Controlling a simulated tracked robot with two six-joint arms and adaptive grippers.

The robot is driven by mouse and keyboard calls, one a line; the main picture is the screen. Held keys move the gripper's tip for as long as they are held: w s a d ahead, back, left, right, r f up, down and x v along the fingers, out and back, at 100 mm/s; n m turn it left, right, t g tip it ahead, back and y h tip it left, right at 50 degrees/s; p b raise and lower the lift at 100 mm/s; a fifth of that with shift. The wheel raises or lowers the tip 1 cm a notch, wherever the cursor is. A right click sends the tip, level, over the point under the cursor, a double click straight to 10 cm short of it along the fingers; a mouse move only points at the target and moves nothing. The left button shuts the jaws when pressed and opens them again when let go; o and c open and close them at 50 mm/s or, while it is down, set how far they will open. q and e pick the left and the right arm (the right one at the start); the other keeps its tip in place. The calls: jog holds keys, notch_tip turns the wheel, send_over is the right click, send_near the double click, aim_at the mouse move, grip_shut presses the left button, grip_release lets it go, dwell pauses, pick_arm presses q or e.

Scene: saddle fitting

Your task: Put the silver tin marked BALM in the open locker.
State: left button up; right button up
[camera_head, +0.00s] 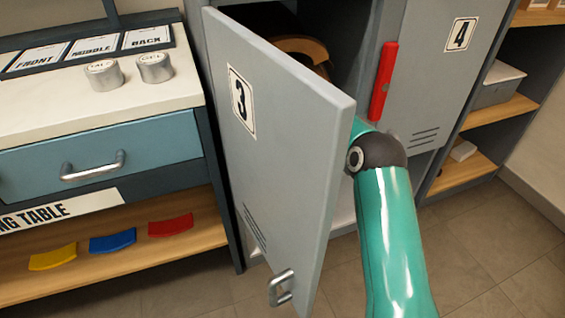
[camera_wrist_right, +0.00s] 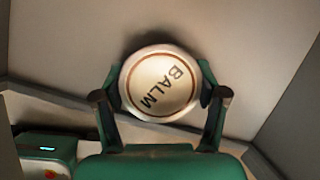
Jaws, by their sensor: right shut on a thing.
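The silver tin marked BALM (camera_wrist_right: 158,83) is between the two fingers of my right gripper (camera_wrist_right: 160,90) in the right wrist view, its round lettered lid facing the camera. The gripper is shut on it. In the head view my right arm reaches behind the open door (camera_head: 285,130) numbered 3, so that gripper and the tin are hidden there. The open locker (camera_head: 345,45) behind that door has a dark interior. The wrist view shows plain grey-beige surfaces around the tin; I cannot tell whether it touches any. My left gripper is not in view.
A brown curved thing (camera_head: 303,47) is high in the open locker. Locker 4 (camera_head: 440,70) is shut, with a red bar (camera_head: 383,80) beside it. Two other silver tins (camera_head: 103,74) (camera_head: 154,67) stand on the table top (camera_head: 60,115) at left. Shelves are at right.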

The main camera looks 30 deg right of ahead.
jog(key=shift+w, duration=1)
jog(key=shift+d+f+b, duration=0.1)
jog(key=shift+f+b, duration=0.15)
jog(key=shift+b, duration=0.3)
jog(key=shift+r, duration=0.2)
jog(key=o, duration=1.4)
jog(key=shift+s, duration=0.1)
